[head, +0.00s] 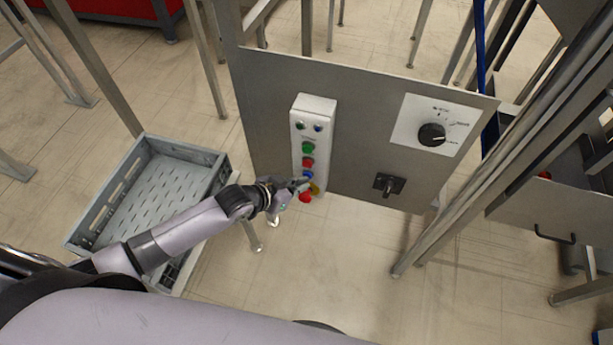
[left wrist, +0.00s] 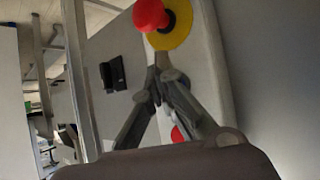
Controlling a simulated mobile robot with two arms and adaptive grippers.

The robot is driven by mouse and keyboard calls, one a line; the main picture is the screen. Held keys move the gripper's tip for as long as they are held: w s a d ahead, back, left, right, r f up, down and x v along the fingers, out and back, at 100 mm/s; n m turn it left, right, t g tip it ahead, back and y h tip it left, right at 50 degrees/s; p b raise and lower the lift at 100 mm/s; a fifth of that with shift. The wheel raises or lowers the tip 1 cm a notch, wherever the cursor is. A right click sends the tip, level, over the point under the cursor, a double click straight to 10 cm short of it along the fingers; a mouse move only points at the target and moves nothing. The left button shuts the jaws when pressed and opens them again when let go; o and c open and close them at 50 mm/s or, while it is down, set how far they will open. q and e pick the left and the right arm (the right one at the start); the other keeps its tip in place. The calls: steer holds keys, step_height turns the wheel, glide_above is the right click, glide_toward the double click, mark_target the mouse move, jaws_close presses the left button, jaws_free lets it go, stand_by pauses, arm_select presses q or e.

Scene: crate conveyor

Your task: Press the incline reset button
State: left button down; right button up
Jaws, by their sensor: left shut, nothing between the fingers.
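A white button box (head: 315,105) is mounted on a grey panel. It carries two small dark buttons at the top, then a green button (head: 308,147), a red button (head: 308,163), a blue button (head: 307,174) and a red mushroom button (head: 305,197) on a yellow base. No label marks the incline reset. My left gripper (head: 301,184) is shut and empty, its tips at the box between the blue and mushroom buttons.
The grey panel (head: 265,110) also holds a black rotary knob (head: 432,134) on a white plate and a black switch (head: 389,185). A grey crate (head: 215,170) stands left, close to my left arm. Metal posts (head: 475,185) stand right. The floor below the panel is clear.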

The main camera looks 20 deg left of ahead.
arm_select(q)
steer(key=shift+r, duration=0.15)
steer(key=shift+s+p, duration=0.65)
steer(key=shift+s, duration=0.2)
steer(key=s+p, duration=0.3)
steer(key=s, duration=0.2)
steer(key=shift+a, duration=0.1)
stand_by(0.6)
